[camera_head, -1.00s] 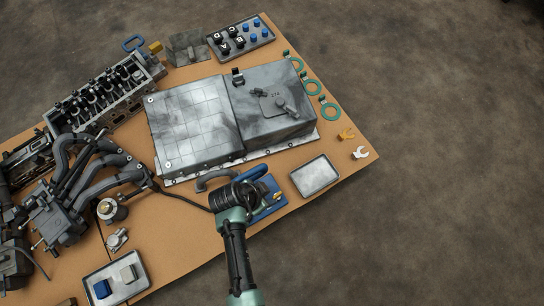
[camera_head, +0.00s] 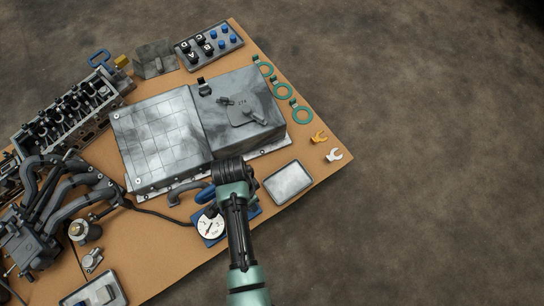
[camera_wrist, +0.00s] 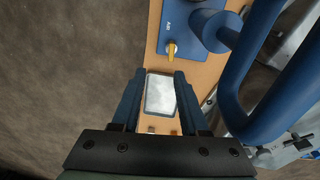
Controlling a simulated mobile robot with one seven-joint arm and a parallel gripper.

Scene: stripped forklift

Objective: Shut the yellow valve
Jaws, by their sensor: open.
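The yellow valve (camera_wrist: 171,50) shows in the wrist view as a small yellow lever on a blue panel (camera_wrist: 185,22) with white lettering. The lever points roughly along the panel, toward its near edge. My gripper (camera_wrist: 159,74) is open and empty, its two dark fingers apart; the valve lies beyond the fingertips, not between them. In the head view the blue panel (camera_head: 203,240) shows beside my arm with a round white gauge (camera_head: 211,225). My arm hides the valve there, and the fingertips cannot be seen.
A blue curved pipe (camera_wrist: 268,75) rises close on the right in the wrist view. A grey tray (camera_head: 289,183) lies right of my arm, near the table edge. A metal housing (camera_head: 240,112) stands beyond. Open floor lies to the right.

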